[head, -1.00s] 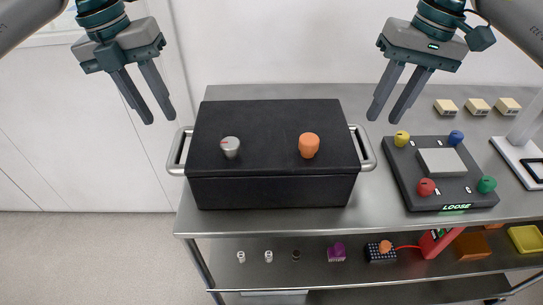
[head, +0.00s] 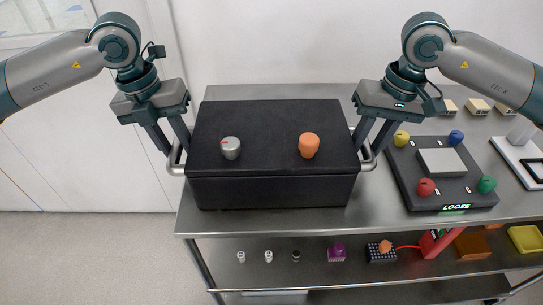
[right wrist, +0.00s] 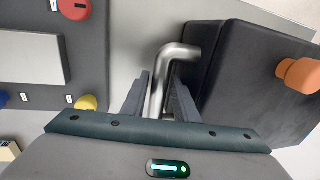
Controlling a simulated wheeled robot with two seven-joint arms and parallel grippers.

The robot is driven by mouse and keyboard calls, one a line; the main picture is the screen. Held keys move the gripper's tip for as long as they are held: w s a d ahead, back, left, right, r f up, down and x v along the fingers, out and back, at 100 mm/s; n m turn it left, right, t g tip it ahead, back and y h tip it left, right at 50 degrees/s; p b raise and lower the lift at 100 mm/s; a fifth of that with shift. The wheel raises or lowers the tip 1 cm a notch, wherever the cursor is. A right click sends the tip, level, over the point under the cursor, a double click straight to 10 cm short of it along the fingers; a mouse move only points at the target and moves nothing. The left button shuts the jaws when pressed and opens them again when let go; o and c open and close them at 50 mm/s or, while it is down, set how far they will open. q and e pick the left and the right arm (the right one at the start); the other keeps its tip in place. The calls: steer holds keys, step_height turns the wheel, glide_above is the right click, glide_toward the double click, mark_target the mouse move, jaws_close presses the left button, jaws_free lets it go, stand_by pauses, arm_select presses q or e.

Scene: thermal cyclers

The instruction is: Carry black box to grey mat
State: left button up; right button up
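The black box (head: 272,191) stands on the steel table, with a grey knob (head: 231,148) and an orange knob (head: 309,145) on top. It has a metal handle on each side. My left gripper (head: 177,151) is open, its fingers down around the left handle (head: 174,164). My right gripper (head: 369,150) is open, its fingers on both sides of the right handle (head: 370,163). In the right wrist view the handle bar (right wrist: 157,95) runs between the two fingers, which do not look clamped on it. I cannot make out a grey mat in either view.
A dark device (head: 420,197) with coloured knobs and a "LOOSE" display stands right of the box. Pale blocks (head: 478,107) and a white stand (head: 520,160) lie farther right. The lower shelf (head: 400,278) holds several small items. Bare table shows behind the box.

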arm_select(q)
jaws_close()
arm_select(e)
jaws_close()
stand_by(1.0)
